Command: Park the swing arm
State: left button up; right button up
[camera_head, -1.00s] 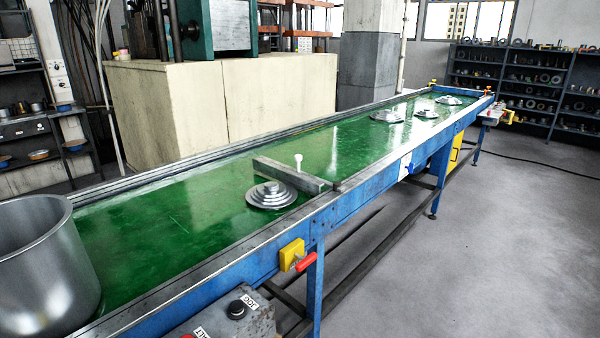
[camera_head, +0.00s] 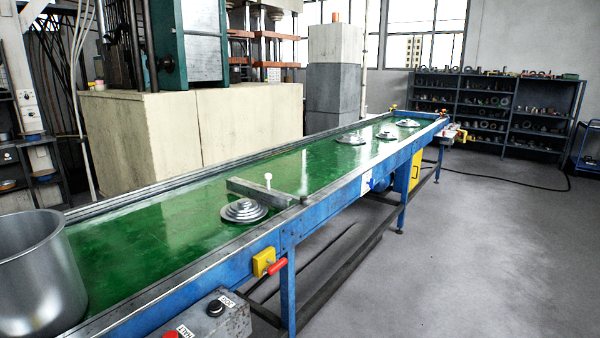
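The swing arm (camera_head: 262,192) is a grey bar lying low across the green conveyor belt (camera_head: 140,240), with a white knob (camera_head: 268,177) standing up from it. Its right end meets the conveyor's near rail; its left end is out over the belt. A stepped stack of metal discs (camera_head: 244,210) sits on the belt against the near side of the bar. Neither of my grippers is in view.
A large metal pot (camera_head: 38,275) stands at the near left. More disc stacks (camera_head: 351,139) lie farther along the belt. A control box (camera_head: 212,318) and a red handle (camera_head: 277,266) on a yellow block stick out from the near side.

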aim_at(268, 195)
jog(key=z, duration=0.85)
jog(key=i, duration=1.8)
jog(key=u, duration=0.45)
jog(key=i, duration=1.3)
jog(key=u, duration=1.1)
